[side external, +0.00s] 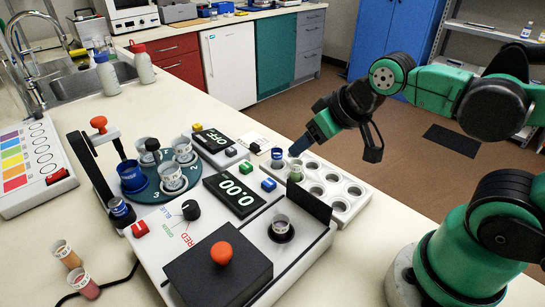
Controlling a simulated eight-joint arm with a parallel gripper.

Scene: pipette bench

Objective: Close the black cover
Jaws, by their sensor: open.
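A black panel (309,206) stands upright at the right edge of the white device (303,262), beside a small cup (281,226) on a dark round seat. It looks like the raised cover. A flat black block (218,268) with an orange knob (221,253) lies on the front of the same device; I cannot tell whether it is a cover too. My gripper (336,148) is open above the back of the white rack, beyond the upright panel. It touches neither black part, and nothing shows between its fingers.
The white rack (352,212) with round wells holds a blue and a green-topped vial. A teal carousel (171,196) carries several cups, with displays and coloured buttons nearby. Bottles and a sink are behind.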

